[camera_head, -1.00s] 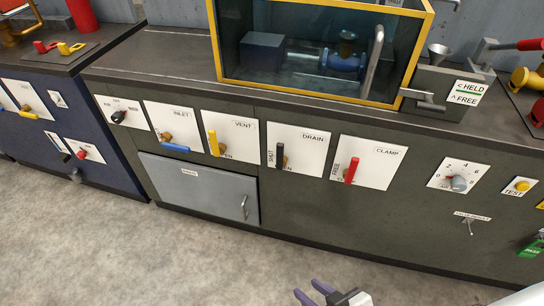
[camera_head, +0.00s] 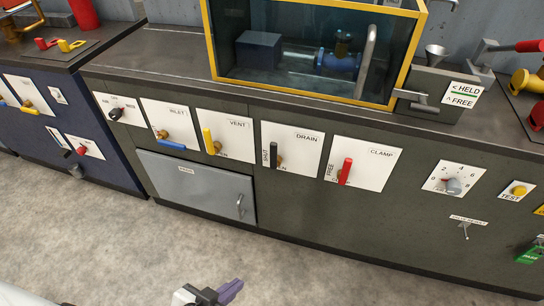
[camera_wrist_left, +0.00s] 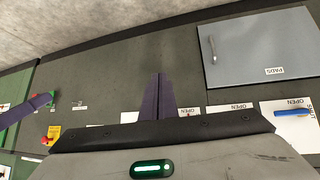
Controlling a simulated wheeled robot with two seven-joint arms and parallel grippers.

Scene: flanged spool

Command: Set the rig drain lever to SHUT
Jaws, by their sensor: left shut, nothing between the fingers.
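The drain panel (camera_head: 300,150) is a white plate in the head view. Its black lever (camera_head: 274,154) stands upright beside a brass hub (camera_head: 280,161). SHUT reads sideways left of the lever and OPEN below is partly hidden; I cannot tell which mark it is set at. My left gripper (camera_head: 232,290) is at the bottom edge, well below and apart from the panel. Its purple fingers are shut and empty, as the left wrist view (camera_wrist_left: 159,95) also shows. A purple tip (camera_wrist_left: 28,105) at that view's left seems to be my right gripper; its jaws cannot be made out.
The yellow vent lever (camera_head: 209,140) is left of the drain panel, the red clamp lever (camera_head: 345,171) right. A grey door (camera_head: 200,185) lies below left. A yellow-framed tank (camera_head: 310,88) stands on the counter above. The floor in front is clear.

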